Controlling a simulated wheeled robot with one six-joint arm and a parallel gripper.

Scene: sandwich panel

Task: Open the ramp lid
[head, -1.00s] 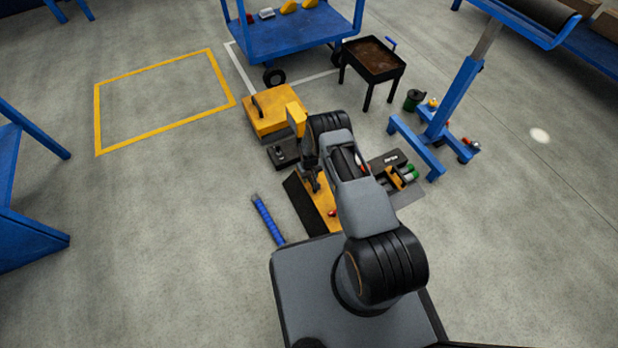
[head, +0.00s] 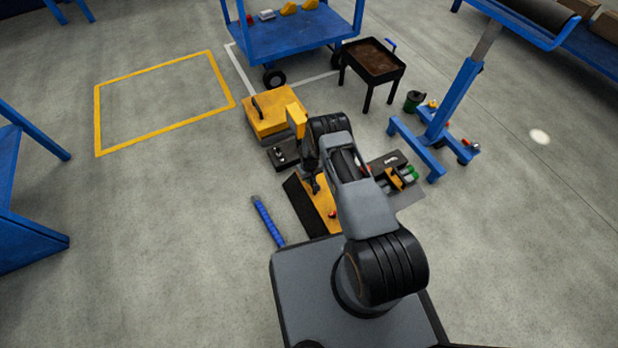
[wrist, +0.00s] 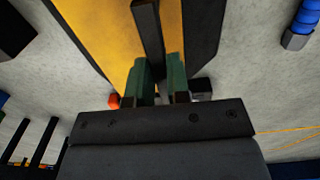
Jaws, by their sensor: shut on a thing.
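The ramp lid (head: 322,208) is a yellow panel with a black side, on the floor just in front of my base in the head view. In the wrist view the yellow panel (wrist: 95,30) fills the upper middle, with a black bar handle (wrist: 148,35) along it. My gripper (wrist: 159,75) has its two green-padded fingers on either side of the black bar and is shut on it. In the head view my gripper (head: 314,186) is low over the panel, partly hidden by my arm. The lid's hinge cannot be made out.
A blue rod (head: 267,219) lies left of the lid. A yellow case (head: 272,116) sits beyond it, and an open tool tray (head: 397,176) is to the right. A blue cart (head: 290,40) and a blue stand (head: 452,100) stand farther off.

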